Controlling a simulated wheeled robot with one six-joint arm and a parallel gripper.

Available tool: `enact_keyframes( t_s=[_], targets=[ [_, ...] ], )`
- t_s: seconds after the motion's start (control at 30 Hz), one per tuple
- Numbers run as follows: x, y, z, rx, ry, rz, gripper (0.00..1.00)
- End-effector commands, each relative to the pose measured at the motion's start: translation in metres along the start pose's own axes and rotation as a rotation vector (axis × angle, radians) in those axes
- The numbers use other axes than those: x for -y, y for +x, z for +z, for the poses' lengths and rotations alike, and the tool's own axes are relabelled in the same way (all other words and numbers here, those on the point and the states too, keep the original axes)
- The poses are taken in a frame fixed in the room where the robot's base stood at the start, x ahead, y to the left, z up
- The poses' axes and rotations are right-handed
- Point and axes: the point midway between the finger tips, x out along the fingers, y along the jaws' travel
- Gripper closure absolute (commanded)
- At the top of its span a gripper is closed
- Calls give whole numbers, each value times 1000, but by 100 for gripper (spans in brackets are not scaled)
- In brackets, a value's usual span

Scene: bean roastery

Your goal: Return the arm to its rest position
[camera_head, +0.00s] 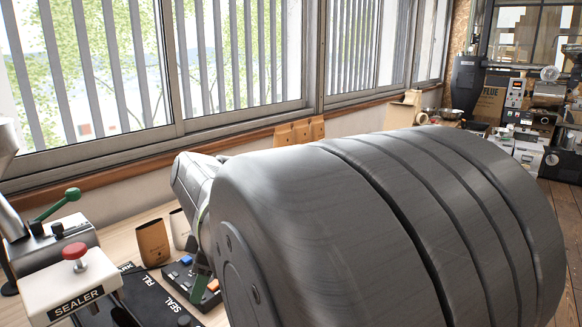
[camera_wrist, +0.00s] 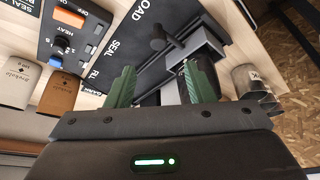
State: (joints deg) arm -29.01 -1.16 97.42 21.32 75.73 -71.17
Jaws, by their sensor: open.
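My gripper (camera_wrist: 160,88) shows in the wrist view with its two green fingers spread apart and nothing between them. The fingers are over the black mat (camera_wrist: 113,68) marked with words such as SEAL and LOAD. In the camera_head view my large grey arm link fills the middle and right and hides much of the bench. One green finger shows at its left edge beside the control box (camera_head: 178,276); the rest of the gripper is hidden there.
The sealer (camera_head: 75,282), with a red knob and green lever, stands at the bench's left. A brown pouch (camera_head: 153,243) and a pale pouch (camera_head: 180,229) stand behind the control box. Windows (camera_head: 240,60) line the wall. Machines (camera_head: 515,110) stand at far right.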

Motion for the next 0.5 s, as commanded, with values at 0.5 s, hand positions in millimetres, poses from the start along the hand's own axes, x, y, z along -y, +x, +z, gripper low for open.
enact_keyframes(
  t_s=[0.5],
  targets=[
    [0,55,0,2,-1,-6,52]
  ],
)
